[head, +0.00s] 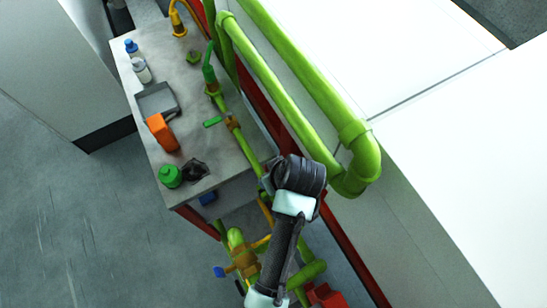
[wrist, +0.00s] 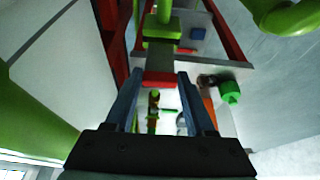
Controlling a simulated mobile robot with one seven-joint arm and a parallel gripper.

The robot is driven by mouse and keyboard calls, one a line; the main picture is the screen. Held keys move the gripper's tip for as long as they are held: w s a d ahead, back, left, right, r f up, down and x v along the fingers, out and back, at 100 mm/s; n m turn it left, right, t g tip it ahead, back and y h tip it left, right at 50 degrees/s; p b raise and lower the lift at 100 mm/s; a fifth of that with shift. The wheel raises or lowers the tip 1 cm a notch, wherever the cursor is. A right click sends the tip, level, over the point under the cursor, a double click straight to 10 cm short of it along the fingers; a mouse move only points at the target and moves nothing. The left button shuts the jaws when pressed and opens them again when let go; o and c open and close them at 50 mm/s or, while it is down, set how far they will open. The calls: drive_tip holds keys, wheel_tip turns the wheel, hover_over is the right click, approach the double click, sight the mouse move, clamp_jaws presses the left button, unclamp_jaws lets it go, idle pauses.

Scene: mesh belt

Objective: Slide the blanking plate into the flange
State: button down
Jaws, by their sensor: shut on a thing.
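A red plate (wrist: 160,78), which looks like the blanking plate, is between the two blue-grey fingertips of my gripper (wrist: 160,84) in the wrist view. My gripper is shut on it. A green pipe with a blocky green fitting (wrist: 162,34), which looks like the flange, lies just beyond the plate in that view. Whether plate and fitting touch, I cannot tell. In the head view my dark wrist hides the plate and most of the gripper. It is beside the green pipe (head: 247,150) at the bench's right edge.
The grey workbench (head: 190,80) carries bottles (head: 140,70), a grey tray (head: 157,99), an orange item (head: 162,132) and a green-capped item (head: 170,176). A thick green pipe (head: 290,75) bends close to my wrist. More pipework (head: 240,250) stands below. Open floor is at left.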

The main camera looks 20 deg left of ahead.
wheel_tip(320, 180, down, 7)
drive_tip(key=b, duration=0.4)
drive_tip(key=shift+r, duration=0.2)
idle(2.6)
drive_tip(key=shift+c, duration=0.8)
unclamp_jaws()
drive_tip(key=b+v, duration=0.1)
drive_tip(key=v, duration=1.2)
